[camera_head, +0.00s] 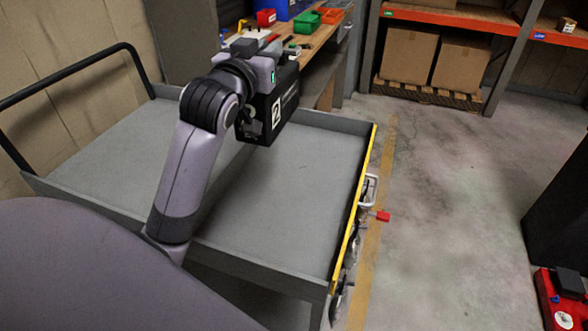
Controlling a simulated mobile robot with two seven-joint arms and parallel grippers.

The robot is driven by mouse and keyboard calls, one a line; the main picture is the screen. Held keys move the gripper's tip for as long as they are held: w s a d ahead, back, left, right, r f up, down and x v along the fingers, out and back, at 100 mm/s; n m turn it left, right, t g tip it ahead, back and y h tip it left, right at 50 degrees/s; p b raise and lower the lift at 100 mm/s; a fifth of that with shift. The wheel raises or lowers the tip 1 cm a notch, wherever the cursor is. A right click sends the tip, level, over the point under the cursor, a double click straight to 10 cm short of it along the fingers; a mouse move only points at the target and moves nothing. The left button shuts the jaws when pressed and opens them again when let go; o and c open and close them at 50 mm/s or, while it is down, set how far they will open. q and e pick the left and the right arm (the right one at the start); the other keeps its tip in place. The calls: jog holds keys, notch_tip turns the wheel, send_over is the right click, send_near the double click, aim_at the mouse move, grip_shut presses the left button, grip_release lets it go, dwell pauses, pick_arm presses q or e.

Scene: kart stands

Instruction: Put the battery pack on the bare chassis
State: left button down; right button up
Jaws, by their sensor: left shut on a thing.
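The battery pack (286,104) is a black box with a white label reading 2. My left gripper (260,62) is shut on it from above. The pack is held over the grey cart (300,185), near its far side; I cannot tell whether it touches the cart. The pack hides part of the cart behind it. A bare chassis is not clearly in view. My right gripper is not in view.
The cart has low walls, a black push handle (70,78) and a yellow right edge. A red object (562,312) and a black block (562,215) stand at right. A workbench with bins (306,22) and shelving with cartons (408,55) stand behind. The floor between is clear.

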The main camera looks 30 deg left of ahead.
pick_arm(q)
jog(key=shift+r, duration=0.25)
notch_tip(320, 180, down, 20)
jog(key=b, duration=0.3)
jog(key=c, duration=1.4)
grip_release()
jog(key=shift+f, duration=0.25)
jog(key=o, duration=0.3)
